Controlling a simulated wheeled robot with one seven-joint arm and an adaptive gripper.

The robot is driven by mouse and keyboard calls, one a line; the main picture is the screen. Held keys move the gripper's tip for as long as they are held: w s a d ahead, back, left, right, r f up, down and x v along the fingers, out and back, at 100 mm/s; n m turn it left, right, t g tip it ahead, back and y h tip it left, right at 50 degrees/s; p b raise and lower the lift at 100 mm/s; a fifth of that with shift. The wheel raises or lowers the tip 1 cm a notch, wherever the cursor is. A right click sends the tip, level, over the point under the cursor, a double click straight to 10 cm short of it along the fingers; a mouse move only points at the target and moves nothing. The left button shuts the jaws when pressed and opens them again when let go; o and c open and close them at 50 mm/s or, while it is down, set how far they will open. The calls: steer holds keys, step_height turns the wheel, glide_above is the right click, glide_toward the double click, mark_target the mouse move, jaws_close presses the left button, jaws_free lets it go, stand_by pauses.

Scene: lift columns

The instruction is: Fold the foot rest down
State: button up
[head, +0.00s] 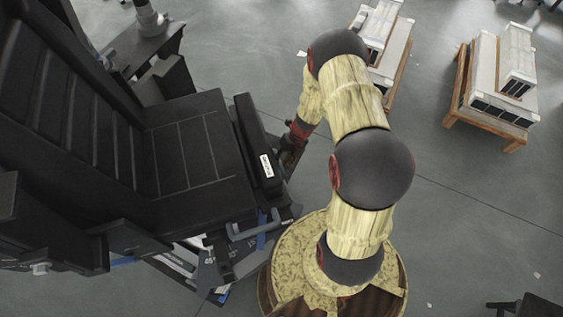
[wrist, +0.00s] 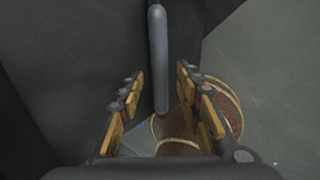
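A black padded chair (head: 190,140) fills the left of the head view. A narrow black padded panel with a white label, which looks like the foot rest (head: 252,130), stands along the front edge of its seat. My gripper (head: 291,148) is low beside the panel's outer side, small and partly hidden. In the wrist view my gripper (wrist: 160,103) is open, with two spread fingers. A grey rounded bar (wrist: 158,60) lies in line with the gap between them, its lower end near the fingertips. I cannot tell how deep it sits or whether anything touches.
Below the seat is a metal frame with a grey handle (head: 250,228). Wooden pallets with white-grey boxes stand at the top centre (head: 383,40) and upper right (head: 503,85). The grey floor (head: 480,220) to the right is mostly clear.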

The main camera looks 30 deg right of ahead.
steer(key=shift+c, duration=0.9)
jaws_close()
